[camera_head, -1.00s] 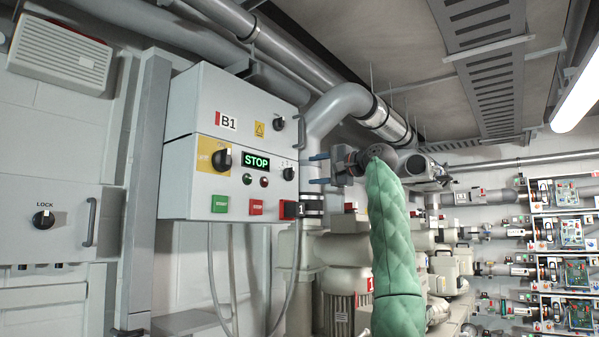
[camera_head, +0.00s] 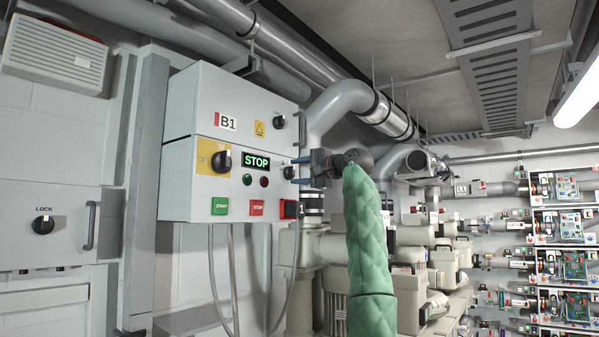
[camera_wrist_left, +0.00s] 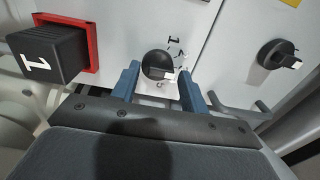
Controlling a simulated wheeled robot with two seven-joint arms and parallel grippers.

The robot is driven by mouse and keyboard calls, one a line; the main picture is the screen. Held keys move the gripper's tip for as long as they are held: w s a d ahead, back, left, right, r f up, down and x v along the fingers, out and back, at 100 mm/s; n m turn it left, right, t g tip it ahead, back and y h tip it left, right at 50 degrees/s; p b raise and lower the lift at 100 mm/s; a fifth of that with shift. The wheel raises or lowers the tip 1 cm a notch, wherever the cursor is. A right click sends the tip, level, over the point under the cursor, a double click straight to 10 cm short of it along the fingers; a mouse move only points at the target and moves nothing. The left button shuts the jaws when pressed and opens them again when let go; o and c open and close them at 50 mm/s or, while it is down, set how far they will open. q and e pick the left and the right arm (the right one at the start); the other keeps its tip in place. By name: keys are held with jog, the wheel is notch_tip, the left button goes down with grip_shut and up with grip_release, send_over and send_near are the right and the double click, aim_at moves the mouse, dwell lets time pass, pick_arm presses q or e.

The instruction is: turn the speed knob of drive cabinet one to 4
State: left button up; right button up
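The drive cabinet (camera_head: 180,120), a light grey box labelled B1, hangs on the wall; its green display (camera_head: 256,160) reads STOP. The small dark speed knob (camera_head: 287,172) sits right of the display, partly hidden by my left gripper (camera_head: 297,171). In the left wrist view the round black knob (camera_wrist_left: 157,64) has a pale pointer and a white scale plate with small marks; the digits are hard to read. My left gripper (camera_wrist_left: 158,88) is open, its blue fingers on either side of the knob with visible gaps. My right gripper is not in view.
A black switch block (camera_wrist_left: 48,54) on a red plate sits left of the knob in the wrist view; another rotary switch (camera_wrist_left: 278,54) is on the right. Green (camera_head: 220,206) and red (camera_head: 257,208) buttons sit below the display. A cabinet handle (camera_head: 301,130) juts out nearby.

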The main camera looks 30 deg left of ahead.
pick_arm(q)
jog(key=c, duration=0.7)
